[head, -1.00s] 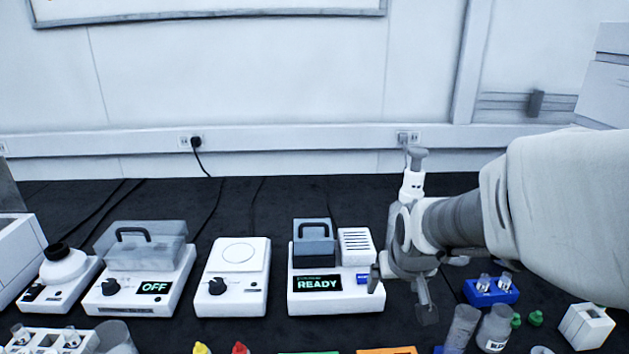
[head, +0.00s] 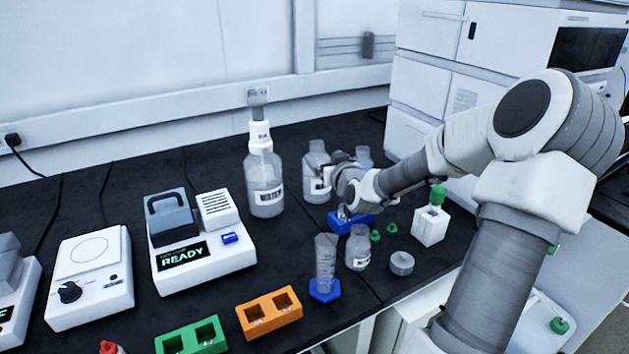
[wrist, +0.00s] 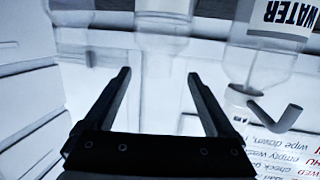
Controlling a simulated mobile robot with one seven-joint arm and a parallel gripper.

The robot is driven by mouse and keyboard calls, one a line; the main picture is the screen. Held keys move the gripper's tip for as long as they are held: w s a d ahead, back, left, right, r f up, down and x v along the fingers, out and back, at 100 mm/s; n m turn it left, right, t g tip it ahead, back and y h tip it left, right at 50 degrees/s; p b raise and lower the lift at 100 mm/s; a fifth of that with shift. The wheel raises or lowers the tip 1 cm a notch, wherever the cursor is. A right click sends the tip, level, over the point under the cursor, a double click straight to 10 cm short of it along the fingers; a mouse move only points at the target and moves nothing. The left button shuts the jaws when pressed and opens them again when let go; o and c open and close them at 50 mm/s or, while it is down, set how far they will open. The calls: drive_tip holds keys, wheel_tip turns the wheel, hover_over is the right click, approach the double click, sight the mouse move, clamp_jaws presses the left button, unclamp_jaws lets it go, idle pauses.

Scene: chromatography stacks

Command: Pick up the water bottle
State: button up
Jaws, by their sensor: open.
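The water bottle (head: 265,190) is clear, with a white collar, a tall grey-topped neck and a WATER label. It stands upright on the black bench near the wall. In the wrist view the water bottle (wrist: 270,52) appears upside down at the right, outside the fingers. My gripper (head: 330,180) is to its right in the head view, in front of another clear labelled bottle (head: 316,160). In the wrist view my gripper (wrist: 159,73) is open and empty, with that other bottle (wrist: 164,28) beyond the gap between its fingers. My wrist partly hides items behind it.
A blue rack (head: 350,222) sits below my gripper. A cylinder (head: 325,262), a small jar (head: 358,248) and a white block (head: 430,228) stand nearby. A device reading READY (head: 203,255) is left of the water bottle. A tall white instrument (head: 440,70) stands at the right.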

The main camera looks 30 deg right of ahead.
sight(319, 153)
drive_tip(key=shift+w+d, duration=0.2)
drive_tip(key=shift+w, duration=0.05)
drive_tip(key=b+x, duration=0.2)
drive_tip(key=x, duration=0.3)
drive_tip(key=shift+w+f, duration=0.2)
drive_tip(key=shift+w, duration=0.2)
drive_tip(key=shift+w+d, duration=0.15)
drive_tip(key=shift+w, duration=0.4)
drive_tip(key=shift+c, duration=0.3)
drive_tip(key=c, duration=1.2)
drive_tip(key=shift+s+f, duration=0.1)
clamp_jaws()
